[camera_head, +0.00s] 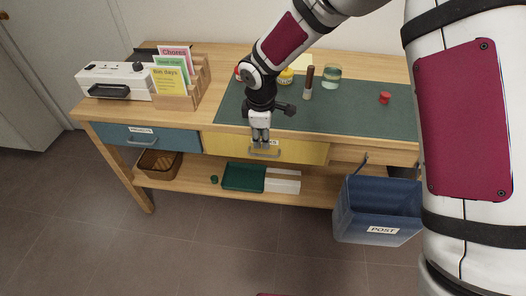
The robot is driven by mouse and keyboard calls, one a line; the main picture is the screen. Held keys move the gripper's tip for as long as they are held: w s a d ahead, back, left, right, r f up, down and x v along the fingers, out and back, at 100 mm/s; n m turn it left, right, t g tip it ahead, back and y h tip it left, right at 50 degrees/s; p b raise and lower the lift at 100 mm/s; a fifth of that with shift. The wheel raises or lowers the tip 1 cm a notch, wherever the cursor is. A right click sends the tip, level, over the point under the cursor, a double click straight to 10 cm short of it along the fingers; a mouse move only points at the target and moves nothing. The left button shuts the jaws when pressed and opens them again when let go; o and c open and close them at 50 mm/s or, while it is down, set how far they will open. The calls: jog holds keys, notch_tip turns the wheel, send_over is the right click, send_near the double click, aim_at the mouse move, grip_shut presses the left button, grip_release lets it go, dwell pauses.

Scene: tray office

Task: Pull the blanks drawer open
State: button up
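The yellow drawer (302,151) sits in the middle of the desk front, flush with it as far as I can see. Its label is mostly hidden behind my gripper, with only its last letters showing. A grey bar handle (266,153) is on the drawer's front. My gripper (261,145) points down in front of the drawer, its fingertips at or just above the handle. The fingers look close together, and I cannot tell whether they touch or grip the handle. A blue drawer (172,138) with its own handle is to the left, closed.
A green mat (340,116) on the desk holds a jar, a stamp, a glass and a red cap. A card rack and white machine stand at left. A blue POST bin (378,211) hangs at right. A lower shelf holds a basket and green tray (243,178).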

aim_at(263, 151)
jog(key=f, duration=0.2)
jog(key=w+f+b, duration=0.1)
jog(key=f, duration=0.5)
jog(key=shift+w+f, duration=0.15)
jog(key=shift+w, duration=0.15)
grip_shut()
